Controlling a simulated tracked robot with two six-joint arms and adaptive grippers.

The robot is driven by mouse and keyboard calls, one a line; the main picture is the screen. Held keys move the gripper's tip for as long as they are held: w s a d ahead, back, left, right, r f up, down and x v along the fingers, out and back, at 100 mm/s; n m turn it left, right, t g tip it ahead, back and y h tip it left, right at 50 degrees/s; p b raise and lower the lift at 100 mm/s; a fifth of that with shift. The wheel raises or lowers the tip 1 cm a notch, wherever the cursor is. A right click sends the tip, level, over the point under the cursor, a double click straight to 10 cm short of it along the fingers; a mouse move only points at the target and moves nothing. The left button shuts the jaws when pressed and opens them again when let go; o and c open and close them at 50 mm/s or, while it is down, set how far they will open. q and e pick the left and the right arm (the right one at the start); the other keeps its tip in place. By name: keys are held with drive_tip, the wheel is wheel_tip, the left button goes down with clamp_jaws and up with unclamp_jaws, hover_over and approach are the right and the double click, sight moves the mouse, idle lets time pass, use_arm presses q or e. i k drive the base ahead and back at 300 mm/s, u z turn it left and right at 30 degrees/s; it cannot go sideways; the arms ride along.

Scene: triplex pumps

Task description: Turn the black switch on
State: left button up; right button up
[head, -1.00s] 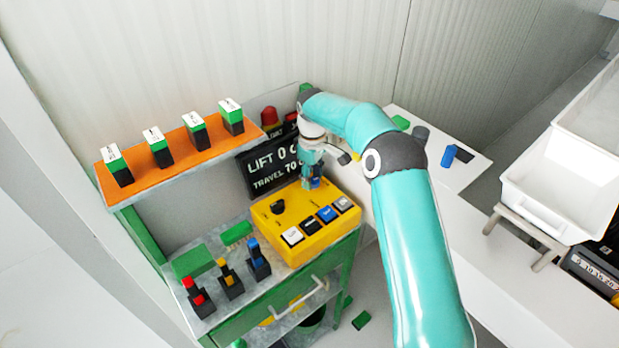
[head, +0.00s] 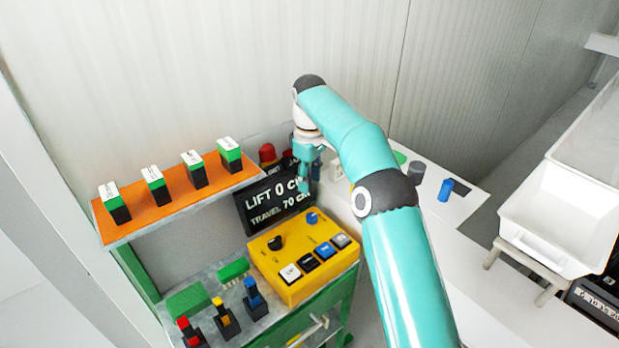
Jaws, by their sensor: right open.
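The black switch (head: 275,243) is a round knob on the back left of the top of a yellow control box (head: 290,268). A blue knob (head: 312,218) sits to its right on the same box. Which way the black knob's pointer faces is too small to tell. My right gripper (head: 309,184) is open and empty. It hangs above and behind the box, in front of the black display panel, apart from both knobs. My left gripper is not in view.
White, black, blue and grey push buttons (head: 309,262) line the box's front. Several joystick-like levers (head: 254,300) stand on the bench at left. An orange shelf (head: 180,204) holds several green-and-black blocks. The black display (head: 272,200) reads LIFT 0 and TRAVEL 70.

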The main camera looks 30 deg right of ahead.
sight(275, 245)
drive_tip(key=k, duration=0.95)
